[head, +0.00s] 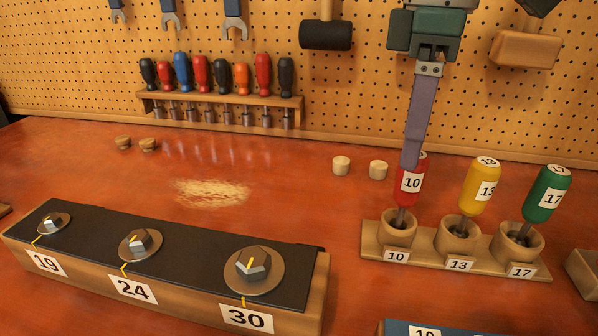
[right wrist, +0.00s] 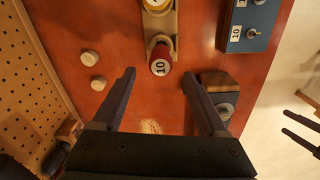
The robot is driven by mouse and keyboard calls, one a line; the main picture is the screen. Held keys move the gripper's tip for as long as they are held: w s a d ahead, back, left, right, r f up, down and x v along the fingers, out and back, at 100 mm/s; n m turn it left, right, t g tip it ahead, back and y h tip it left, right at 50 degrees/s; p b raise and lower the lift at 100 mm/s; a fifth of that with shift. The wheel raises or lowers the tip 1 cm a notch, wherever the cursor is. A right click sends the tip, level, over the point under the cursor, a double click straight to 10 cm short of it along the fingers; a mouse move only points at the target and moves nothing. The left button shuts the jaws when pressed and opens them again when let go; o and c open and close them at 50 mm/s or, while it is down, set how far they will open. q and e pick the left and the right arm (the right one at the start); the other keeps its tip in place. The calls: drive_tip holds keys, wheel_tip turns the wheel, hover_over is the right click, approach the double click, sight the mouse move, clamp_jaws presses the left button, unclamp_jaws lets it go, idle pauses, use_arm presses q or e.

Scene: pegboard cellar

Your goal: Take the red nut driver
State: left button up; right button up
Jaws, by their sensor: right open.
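The red nut driver (head: 411,186), labelled 10, stands in the cup marked 10 of a wooden holder (head: 480,268). Its red top also shows in the right wrist view (right wrist: 161,66). My right gripper (head: 411,164) points down above it, and its finger covers part of the handle's top in the head view. In the right wrist view the right gripper (right wrist: 158,77) is open and empty, with the red handle lying between and just beyond the fingertips. The yellow nut driver (head: 480,187) and green nut driver (head: 547,194) stand in cups 13 and 17.
A long block (head: 175,285) with bolts 19, 24 and 30 lies at front left. A blue block (right wrist: 251,27) is near the holder. Two pale pegs (head: 341,165) stand behind it. A screwdriver rack (head: 225,99) and mallets hang on the pegboard.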

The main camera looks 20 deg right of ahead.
sight(406, 192)
drive_tip(key=f, duration=0.8)
drive_tip(key=shift+s+d+f, duration=0.25)
drive_tip(key=shift+d, duration=0.1)
drive_tip(key=shift+c, duration=0.3)
clamp_jaws()
